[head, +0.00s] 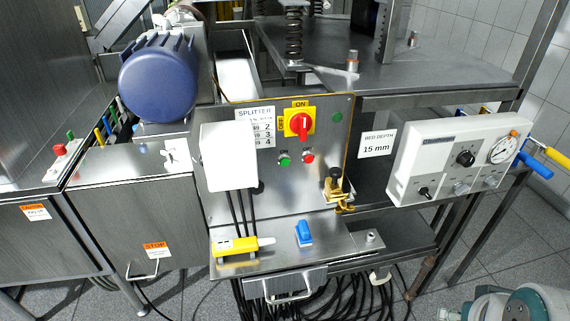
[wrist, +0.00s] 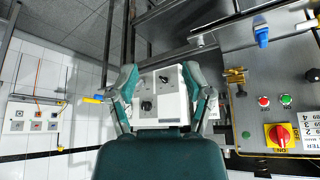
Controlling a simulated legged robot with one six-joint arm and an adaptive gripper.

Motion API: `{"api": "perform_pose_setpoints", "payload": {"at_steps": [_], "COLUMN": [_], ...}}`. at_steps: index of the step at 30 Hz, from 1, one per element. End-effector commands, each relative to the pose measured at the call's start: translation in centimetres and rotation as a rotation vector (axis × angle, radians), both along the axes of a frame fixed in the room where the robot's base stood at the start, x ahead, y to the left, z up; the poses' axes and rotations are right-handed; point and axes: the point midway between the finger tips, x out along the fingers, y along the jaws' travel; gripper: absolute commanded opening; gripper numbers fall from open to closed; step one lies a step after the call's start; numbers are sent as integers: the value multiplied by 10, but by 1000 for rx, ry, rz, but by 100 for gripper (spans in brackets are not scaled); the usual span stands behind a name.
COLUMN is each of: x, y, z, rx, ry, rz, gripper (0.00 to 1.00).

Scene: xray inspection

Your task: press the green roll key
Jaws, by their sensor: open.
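On the steel splitter panel (head: 228,190), a green button (head: 284,158) sits left of a red button (head: 308,158), below the yellow-and-red rotary switch (head: 300,122). The green button also shows in the upside-down wrist view (wrist: 286,99). A plain green disc (head: 337,117) sits at the panel's upper right. No roll label is legible, so I cannot tell which green part is the roll key. My gripper (wrist: 160,85) is open, its teal fingers spread left and right. It points toward the white control box (wrist: 160,112), and the panel lies to its right. No contact with a button shows.
The control box (head: 452,160) with dial and gauge stands right of the panel. A brass fitting (head: 335,186) projects from the panel. A white cover (head: 229,156) with cables hangs at its left. A blue lever (head: 304,233) and yellow handle (head: 236,246) are on the lower shelf.

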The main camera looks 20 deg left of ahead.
Motion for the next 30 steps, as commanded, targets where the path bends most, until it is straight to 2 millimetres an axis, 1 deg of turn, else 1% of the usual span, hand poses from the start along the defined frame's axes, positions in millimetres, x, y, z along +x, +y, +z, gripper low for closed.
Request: {"api": "perform_pose_setpoints", "payload": {"at_steps": [1, 2, 3, 30], "x": [0, 0, 0, 0], "y": [0, 0, 0, 0], "z": [0, 0, 0, 0], "rx": [0, 0, 0, 0], "ry": [0, 0, 0, 0], "rz": [0, 0, 0, 0], "gripper": [15, 2, 0, 0]}}
